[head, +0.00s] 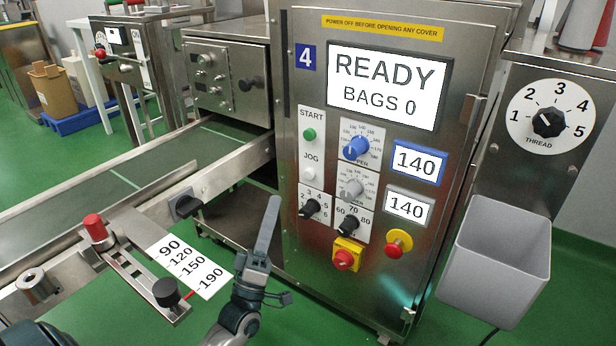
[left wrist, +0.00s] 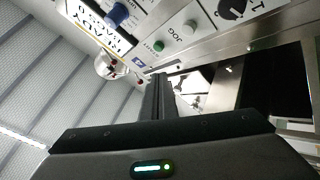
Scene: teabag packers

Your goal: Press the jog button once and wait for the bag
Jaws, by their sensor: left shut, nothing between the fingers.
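The jog button (head: 309,174) is a pale round button under the word JOG, below the green start button (head: 310,135), on the front panel of the steel machine. In the left wrist view the jog button (left wrist: 190,26) and the green start button (left wrist: 158,46) show near the top. My left gripper (head: 272,206) is shut and empty, pointing up, in front of the machine's left side and lower left of the jog button, apart from it. Its fingers (left wrist: 157,92) also show in the left wrist view. The screen (head: 388,86) reads READY, BAGS 0. My right gripper is not seen.
Knobs, a red button on a yellow block (head: 346,254) and a red knob (head: 398,243) sit lower on the panel. A conveyor (head: 130,170) runs at left, with a scale plate (head: 190,266) in front. An empty grey bin (head: 498,255) is at right.

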